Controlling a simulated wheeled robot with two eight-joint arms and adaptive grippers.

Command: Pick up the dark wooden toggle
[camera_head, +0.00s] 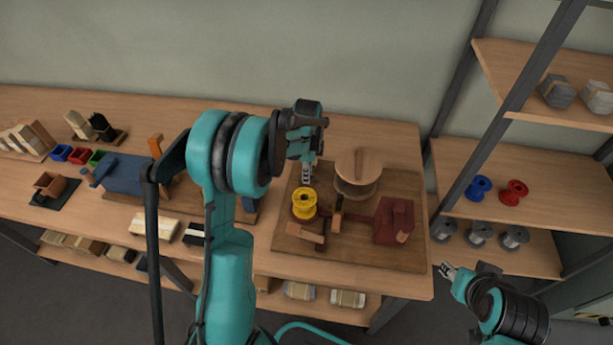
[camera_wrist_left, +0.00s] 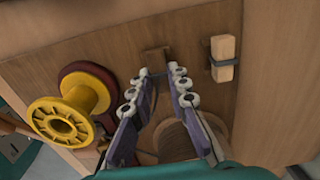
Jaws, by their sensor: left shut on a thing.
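The dark wooden toggle (camera_wrist_left: 155,58) is a small brown block at the fingertips of my left gripper (camera_wrist_left: 160,73) in the left wrist view. The fingers come together on it, with the brown board close behind. In the head view my left gripper (camera_head: 307,178) points down over the back left of the board (camera_head: 345,251), behind the yellow spool. The toggle cannot be made out there. My right gripper (camera_head: 447,269) is off the table's right end, away from the board; its finger gap is too small to judge.
A yellow spool (camera_head: 304,204), a round wooden reel (camera_head: 358,170) and a dark red block (camera_head: 394,220) crowd the board. A pale block with a dark band (camera_wrist_left: 222,58) is near my left fingers. Shelves (camera_head: 500,160) with spools stand right.

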